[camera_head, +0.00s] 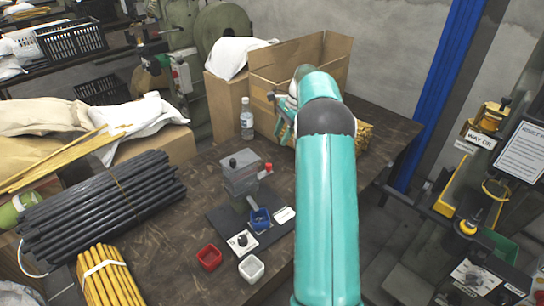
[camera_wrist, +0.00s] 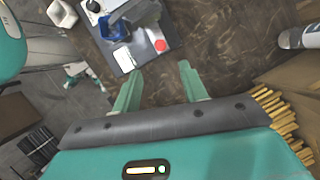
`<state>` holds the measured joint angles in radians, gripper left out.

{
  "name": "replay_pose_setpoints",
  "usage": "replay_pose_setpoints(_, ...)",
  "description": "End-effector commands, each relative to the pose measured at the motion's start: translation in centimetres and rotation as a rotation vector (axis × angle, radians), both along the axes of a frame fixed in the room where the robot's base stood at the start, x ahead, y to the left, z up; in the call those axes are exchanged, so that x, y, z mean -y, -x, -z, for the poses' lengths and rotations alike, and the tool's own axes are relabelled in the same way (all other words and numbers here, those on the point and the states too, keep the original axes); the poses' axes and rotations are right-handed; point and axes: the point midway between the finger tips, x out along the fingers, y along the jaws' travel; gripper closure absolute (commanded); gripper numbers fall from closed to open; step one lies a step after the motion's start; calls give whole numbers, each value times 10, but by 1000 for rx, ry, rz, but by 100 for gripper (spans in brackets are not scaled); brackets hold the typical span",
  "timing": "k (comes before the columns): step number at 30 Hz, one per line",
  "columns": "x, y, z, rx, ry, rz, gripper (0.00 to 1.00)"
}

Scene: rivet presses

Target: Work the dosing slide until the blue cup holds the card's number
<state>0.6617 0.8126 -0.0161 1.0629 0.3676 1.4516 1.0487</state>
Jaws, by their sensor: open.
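The grey dosing device (camera_head: 240,172) stands on a dark base plate (camera_head: 222,220), with a black knob on top and a red knob (camera_head: 267,168) at its right side. The blue cup (camera_head: 260,219) stands under its chute; its contents are too small to count. A white card (camera_head: 284,215) lies right of the cup, its number unreadable. In the wrist view the blue cup (camera_wrist: 112,28), the card (camera_wrist: 123,58) and the red knob (camera_wrist: 160,45) show beyond my gripper (camera_wrist: 158,80). My gripper is open, empty and apart from them. In the head view my arm mostly hides it.
A red cup (camera_head: 209,257) and a white cup (camera_head: 251,268) stand in front of the plate. A bottle (camera_head: 247,120) and cardboard box (camera_head: 302,65) stand behind. Black rods (camera_head: 100,200) and yellow rods (camera_head: 107,278) lie left. Bare tabletop (camera_head: 180,230) shows between.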

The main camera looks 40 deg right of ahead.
Motion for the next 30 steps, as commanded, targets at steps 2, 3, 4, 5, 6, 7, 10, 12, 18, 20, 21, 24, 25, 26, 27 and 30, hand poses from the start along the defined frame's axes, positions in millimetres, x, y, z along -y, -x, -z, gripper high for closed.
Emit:
replay_pose_setpoints(2,-6,-1,13,-2,-3,-1,57)
replay_pose_setpoints(3,-9,-2,20,-2,-3,-1,57)
replay_pose_setpoints(4,-11,-2,26,-2,-2,-2,57)
replay_pose_setpoints(5,-14,-3,32,-3,-3,-2,57)
replay_pose_setpoints(6,-17,-3,39,-2,-2,-2,57)
replay_pose_setpoints(7,-19,-4,44,-2,-2,-2,57)
replay_pose_setpoints(10,-26,-5,63,-1,-1,-2,57)
replay_pose_setpoints(12,-31,-7,75,-1,-1,-2,57)
replay_pose_setpoints(18,-42,-10,102,0,0,-1,57)
replay_pose_setpoints(20,-44,-10,107,-1,0,-1,57)
replay_pose_setpoints(21,-44,-10,109,-1,0,-1,57)
replay_pose_setpoints(24,-45,-11,112,1,1,-1,57)
replay_pose_setpoints(25,-45,-11,112,1,1,-1,57)
replay_pose_setpoints(26,-45,-11,112,1,1,-1,57)
replay_pose_setpoints(27,-45,-11,112,1,1,-1,57)
replay_pose_setpoints(30,-45,-11,112,1,1,-1,57)
